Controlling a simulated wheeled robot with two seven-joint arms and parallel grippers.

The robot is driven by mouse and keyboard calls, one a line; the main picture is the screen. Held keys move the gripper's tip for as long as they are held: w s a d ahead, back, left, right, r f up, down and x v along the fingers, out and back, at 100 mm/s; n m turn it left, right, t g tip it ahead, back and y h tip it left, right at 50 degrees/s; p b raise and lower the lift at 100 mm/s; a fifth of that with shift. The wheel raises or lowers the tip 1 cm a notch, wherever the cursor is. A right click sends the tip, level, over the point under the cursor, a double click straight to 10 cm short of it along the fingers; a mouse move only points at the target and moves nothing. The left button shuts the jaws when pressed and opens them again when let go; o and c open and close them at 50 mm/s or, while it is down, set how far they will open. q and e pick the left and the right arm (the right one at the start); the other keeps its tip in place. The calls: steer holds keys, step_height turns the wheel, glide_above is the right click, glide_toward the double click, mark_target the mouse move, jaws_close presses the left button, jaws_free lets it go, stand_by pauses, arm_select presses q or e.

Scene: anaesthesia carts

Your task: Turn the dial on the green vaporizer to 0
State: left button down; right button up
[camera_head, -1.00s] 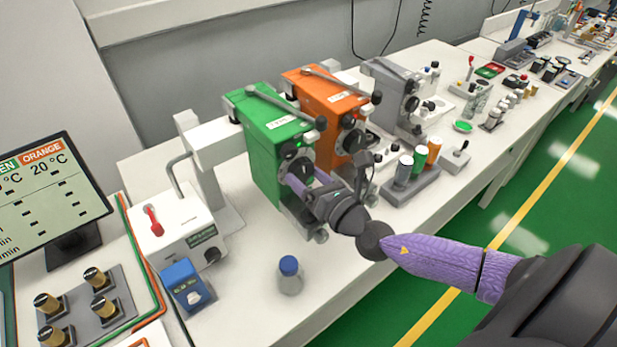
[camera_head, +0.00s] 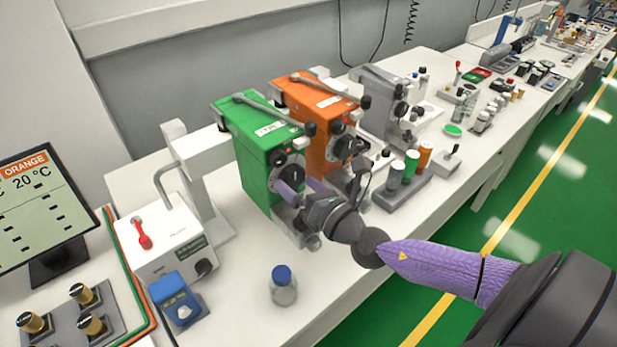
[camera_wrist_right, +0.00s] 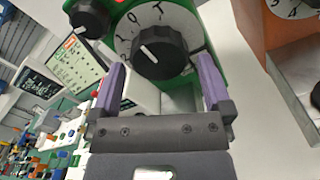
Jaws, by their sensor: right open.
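The green vaporizer (camera_head: 262,150) stands on the bench at the left end of a row, beside the orange vaporizer (camera_head: 310,122). Its round black dial (camera_wrist_right: 160,52) has a white scale ring and a white mark on the knob that points up and left in the right wrist view. I cannot tell the exact setting. My right gripper (camera_head: 302,186) is open just in front of the dial. In the right wrist view its two purple fingers stand apart below the knob, one toward each side, with nothing held. Whether they touch the dial is unclear. My left gripper is out of view.
A grey vaporizer (camera_head: 385,103) stands farther right. A blue-capped bottle (camera_head: 284,288) and a white box with a red lever (camera_head: 166,238) stand nearer on the left. Several coloured cylinders stand in a grey holder (camera_head: 407,192). A monitor (camera_head: 40,215) is far left.

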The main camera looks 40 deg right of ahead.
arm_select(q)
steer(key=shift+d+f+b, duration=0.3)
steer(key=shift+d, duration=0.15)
arm_select(e)
steer(key=s, duration=0.9)
steer(key=shift+s+d, duration=0.3)
steer(key=shift+d, duration=0.15)
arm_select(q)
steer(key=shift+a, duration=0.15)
